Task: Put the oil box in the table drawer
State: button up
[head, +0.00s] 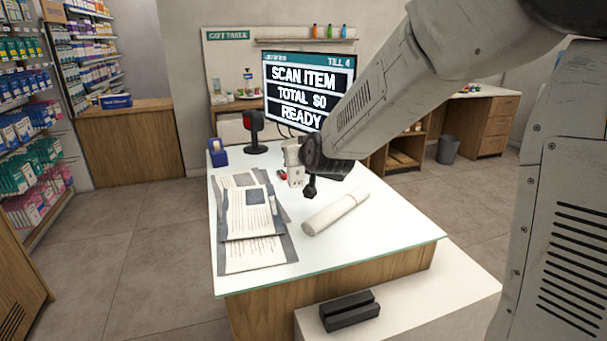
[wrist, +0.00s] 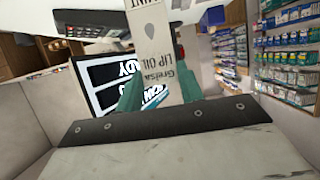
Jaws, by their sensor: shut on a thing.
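The oil box (wrist: 155,50) is a small white carton with "LIP OIL" lettering. In the wrist view it stands between the two teal fingers of my gripper (wrist: 160,92), which is shut on it. In the head view the white box (head: 292,155) shows at the end of my arm, over the far part of the white-topped counter (head: 330,250) and in front of the till screen. My fingers are hard to make out there. A wooden desk at the back right has a stack of drawer fronts (head: 497,128), which look shut. No open drawer is visible.
The till screen (head: 305,92) and a scanner (head: 254,130) stand at the counter's far side. Papers (head: 252,212) and a white roll (head: 336,211) lie on the counter. A bin (head: 448,149) stands on the floor by the desk. Open floor lies right of the counter.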

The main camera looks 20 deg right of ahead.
aim_at(298, 173)
jog(key=shift+f, duration=2.45)
jog(key=shift+f, duration=0.1)
jog(key=o, duration=1)
